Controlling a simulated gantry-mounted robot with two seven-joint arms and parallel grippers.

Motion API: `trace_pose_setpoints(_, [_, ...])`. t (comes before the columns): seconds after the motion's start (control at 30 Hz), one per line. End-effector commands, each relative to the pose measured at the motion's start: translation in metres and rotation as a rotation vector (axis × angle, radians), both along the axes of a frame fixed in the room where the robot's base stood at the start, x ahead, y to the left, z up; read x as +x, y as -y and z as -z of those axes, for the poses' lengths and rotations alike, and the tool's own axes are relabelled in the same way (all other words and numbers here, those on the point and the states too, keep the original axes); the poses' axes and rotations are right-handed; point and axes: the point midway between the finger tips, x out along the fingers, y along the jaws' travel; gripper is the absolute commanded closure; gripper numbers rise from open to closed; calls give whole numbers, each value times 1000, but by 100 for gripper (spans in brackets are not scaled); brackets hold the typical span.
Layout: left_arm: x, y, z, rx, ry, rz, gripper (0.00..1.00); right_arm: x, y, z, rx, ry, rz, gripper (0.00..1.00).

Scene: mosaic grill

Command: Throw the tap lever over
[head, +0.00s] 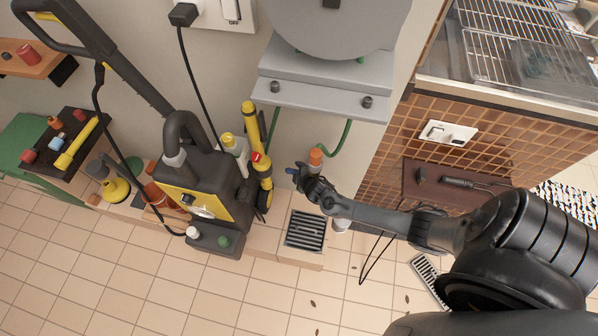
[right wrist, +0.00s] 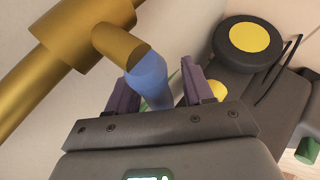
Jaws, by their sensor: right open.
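The tap is a brass pipe and body (right wrist: 75,30) in the upper left of the right wrist view, with a short brass stem sticking out. A blue lever (right wrist: 150,78) joins the end of that stem. My right gripper (right wrist: 160,88) is open, with one finger on each side of the lever and a gap visible on the right side. In the head view my right gripper (head: 301,174) is low by the wall, beside an orange hose fitting (head: 315,157). A small blue spot shows at its tip; the tap body is largely hidden there. My left gripper is not in view.
A yellow and black pressure washer (head: 200,190) stands left of the gripper. A grey hose reel bracket (head: 320,92) hangs above, with a green hose (head: 346,138). A floor drain grate (head: 306,230) lies below. A brick counter with a grill (head: 510,50) is at right.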

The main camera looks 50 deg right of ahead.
Motion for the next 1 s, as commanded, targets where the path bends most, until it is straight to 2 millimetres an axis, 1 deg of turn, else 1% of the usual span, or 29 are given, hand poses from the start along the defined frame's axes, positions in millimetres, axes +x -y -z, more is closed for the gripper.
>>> trace_pose_setpoints(0.17, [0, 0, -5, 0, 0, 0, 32, -5, -3, -6, 0, 1, -1, 49])
trace_pose_setpoints(0.27, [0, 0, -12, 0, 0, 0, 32, -12, -6, -14, 1, 0, -1, 49])
trace_pose_setpoints(0.47, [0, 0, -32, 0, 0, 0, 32, -39, -19, -38, 1, -4, -2, 49])
trace_pose_setpoints(0.5, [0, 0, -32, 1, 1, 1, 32, -48, -24, -33, 2, -6, -1, 49])
trace_pose_setpoints(0.8, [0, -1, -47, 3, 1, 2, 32, -104, -52, -33, 2, -3, -1, 49])
trace_pose_setpoints(1.0, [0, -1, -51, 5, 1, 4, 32, -129, -64, -32, 1, -2, 0, 49])
